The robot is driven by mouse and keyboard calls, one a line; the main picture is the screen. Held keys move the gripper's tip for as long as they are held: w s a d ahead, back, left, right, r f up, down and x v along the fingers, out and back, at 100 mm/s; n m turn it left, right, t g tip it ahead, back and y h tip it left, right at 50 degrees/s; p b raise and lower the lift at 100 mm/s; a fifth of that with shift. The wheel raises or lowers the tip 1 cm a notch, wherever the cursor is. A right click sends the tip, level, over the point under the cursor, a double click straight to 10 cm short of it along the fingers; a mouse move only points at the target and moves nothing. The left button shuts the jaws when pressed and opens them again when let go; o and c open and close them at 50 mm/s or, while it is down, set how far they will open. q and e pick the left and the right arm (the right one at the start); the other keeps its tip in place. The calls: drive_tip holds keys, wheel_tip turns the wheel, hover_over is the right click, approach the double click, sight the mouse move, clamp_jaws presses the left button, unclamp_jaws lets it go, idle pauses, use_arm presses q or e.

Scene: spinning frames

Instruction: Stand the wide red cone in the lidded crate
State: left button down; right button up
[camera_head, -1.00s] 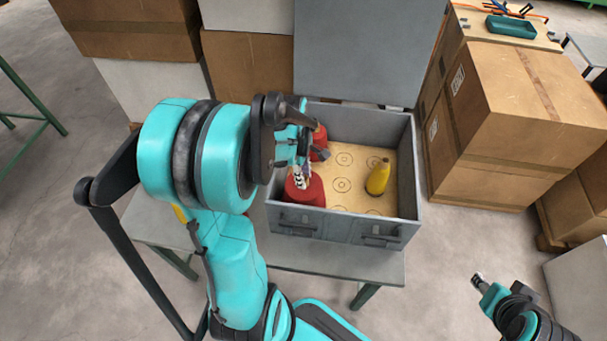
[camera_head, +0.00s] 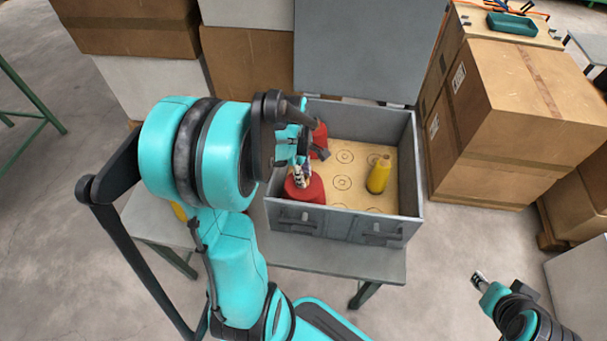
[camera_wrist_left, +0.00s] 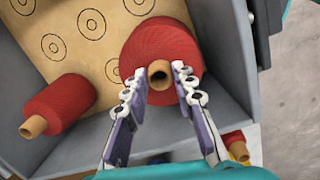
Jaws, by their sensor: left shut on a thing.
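The wide red cone (camera_head: 303,189) is inside the crate's front left corner, its brown tube tip up. It also shows in the left wrist view (camera_wrist_left: 160,50). My left gripper (camera_head: 300,172) is shut on its top; the fingers (camera_wrist_left: 160,85) lie on both sides of the tube tip. The cone looks upright and near the crate floor; its base contact is hidden. The grey crate (camera_head: 410,190) has its lid (camera_head: 355,45) raised at the back. My right gripper (camera_head: 479,279) is at the lower right, empty; its jaw opening is too small to tell.
Ringed marks cover the crate floor (camera_head: 355,170). A yellow thing (camera_head: 180,212) is partly hidden left of the crate. Cardboard boxes (camera_head: 530,100) stand at right.

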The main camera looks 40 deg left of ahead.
use_arm(q)
drive_tip(key=shift+f, duration=0.15)
drive_tip(key=c, duration=1.2)
unclamp_jaws()
drive_tip(key=shift+o, duration=0.2)
wheel_tip(320, 180, up, 12)
drive_tip(key=a, duration=0.1)
drive_tip(key=shift+s+a, duration=0.2)
drive_tip(key=shift+s, duration=0.05)
drive_tip(key=s+d+m+t, duration=0.2)
drive_tip(key=d+m+t, duration=0.1)
drive_tip(key=d+m, duration=0.5)
drive_tip(key=s+d+m+t+y, duration=0.1)
drive_tip(key=s+d+m+t, duration=0.1)
drive_tip(key=d+m, duration=0.7)
drive_tip(key=m+t, duration=0.1)
drive_tip(key=m, duration=0.3)
drive_tip(key=shift+d+m+t, duration=0.15)
drive_tip(key=shift+m+t, duration=0.15)
drive_tip(key=shift+t, duration=0.1)
